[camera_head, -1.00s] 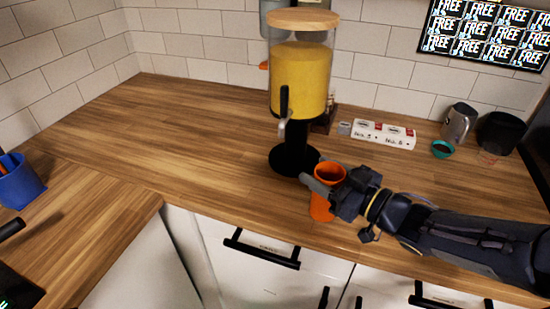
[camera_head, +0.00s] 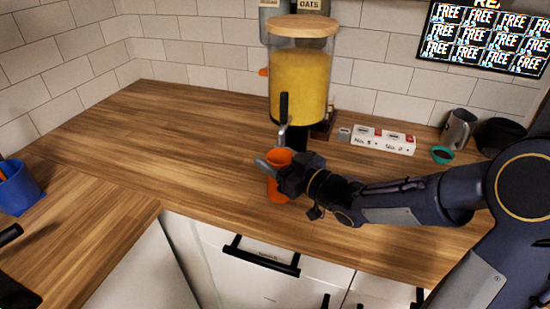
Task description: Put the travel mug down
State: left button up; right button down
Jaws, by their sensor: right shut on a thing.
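The travel mug (camera_head: 275,188) is an orange, upright tumbler in the middle of the view, in front of the juice dispenser. My right gripper (camera_head: 272,165) is shut on the mug, with its fingers around the upper part and the arm coming in from the right. The mug's base is close to the wooden counter (camera_head: 190,150); I cannot tell whether it touches. The gripper hides part of the mug's right side.
The dispenser (camera_head: 300,85) with yellow liquid stands right behind the mug. A blue container (camera_head: 18,188) is at the left. The counter left of the mug is clear.

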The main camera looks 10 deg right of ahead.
jog(key=shift+f, duration=0.15)
jog(key=c, duration=0.6)
grip_release()
jog(key=shift+r, duration=0.25)
jog(key=shift+s+d+f, duration=0.1)
jog(key=shift+s+d, duration=0.1)
jog(key=shift+s, duration=0.05)
jog(key=v, duration=1.1)
jog(key=shift+s+d, duration=0.1)
jog(key=shift+s, duration=0.1)
